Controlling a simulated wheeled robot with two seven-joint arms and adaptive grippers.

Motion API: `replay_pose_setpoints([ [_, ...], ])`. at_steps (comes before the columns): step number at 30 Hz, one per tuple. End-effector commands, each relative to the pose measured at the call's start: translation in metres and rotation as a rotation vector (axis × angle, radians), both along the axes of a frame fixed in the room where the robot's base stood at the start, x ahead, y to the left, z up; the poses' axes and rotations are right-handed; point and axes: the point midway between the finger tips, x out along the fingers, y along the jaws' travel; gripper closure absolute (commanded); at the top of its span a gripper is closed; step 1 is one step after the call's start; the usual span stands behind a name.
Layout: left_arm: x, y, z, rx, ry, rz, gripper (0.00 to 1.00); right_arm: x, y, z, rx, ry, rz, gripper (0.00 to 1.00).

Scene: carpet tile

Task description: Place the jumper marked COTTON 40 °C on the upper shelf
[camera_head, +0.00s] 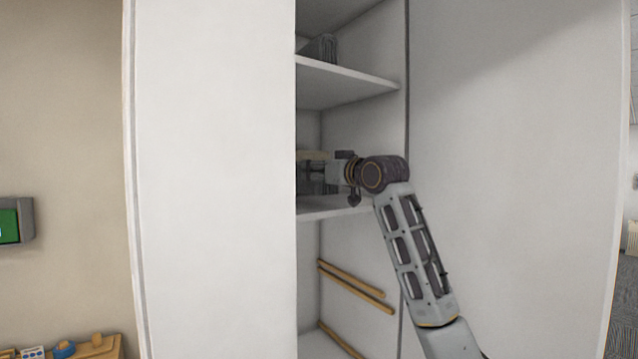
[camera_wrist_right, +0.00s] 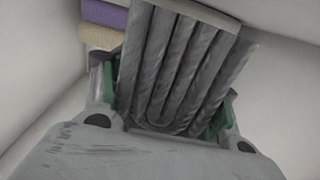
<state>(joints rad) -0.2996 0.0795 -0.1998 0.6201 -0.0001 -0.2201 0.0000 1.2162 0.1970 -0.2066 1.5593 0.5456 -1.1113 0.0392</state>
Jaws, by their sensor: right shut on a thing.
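My right gripper (camera_head: 328,172) is inside the open cabinet, just above the middle shelf, partly hidden by the white door at left. In the right wrist view, my right gripper (camera_wrist_right: 165,105) is shut on a grey folded, ribbed garment (camera_wrist_right: 180,65), with a green pad on either side of it. No label or lettering can be read on it, so I cannot tell whether it is the COTTON 40 °C jumper. The upper shelf (camera_head: 345,82) is above my gripper, with a dark grey folded thing (camera_head: 322,48) on it. My left gripper is not in view.
Purple (camera_wrist_right: 103,13) and beige (camera_wrist_right: 100,36) folded cloths lie beyond the grey garment. The middle shelf (camera_head: 335,206) has bare room at its front. The white door (camera_head: 215,180) hides the cabinet's left part. Wooden rails (camera_head: 355,285) run below.

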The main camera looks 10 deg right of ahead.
Motion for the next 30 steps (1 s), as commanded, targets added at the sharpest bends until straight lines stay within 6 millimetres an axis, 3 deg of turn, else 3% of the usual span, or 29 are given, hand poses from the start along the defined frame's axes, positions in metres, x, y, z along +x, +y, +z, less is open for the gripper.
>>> replay_pose_setpoints([
  [12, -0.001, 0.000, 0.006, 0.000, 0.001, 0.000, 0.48, -0.001, 0.000, -0.029, 0.001, -0.003, 0.000, 0.75],
  [27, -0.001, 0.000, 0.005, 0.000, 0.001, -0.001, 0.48, 0.000, 0.000, -0.033, 0.001, -0.002, 0.000, 0.75],
  [28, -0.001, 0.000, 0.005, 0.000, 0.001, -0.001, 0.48, 0.000, 0.000, -0.034, 0.000, 0.001, 0.000, 0.37],
  [30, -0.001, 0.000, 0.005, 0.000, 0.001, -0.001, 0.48, 0.000, 0.000, -0.034, 0.000, 0.001, 0.000, 0.28],
])
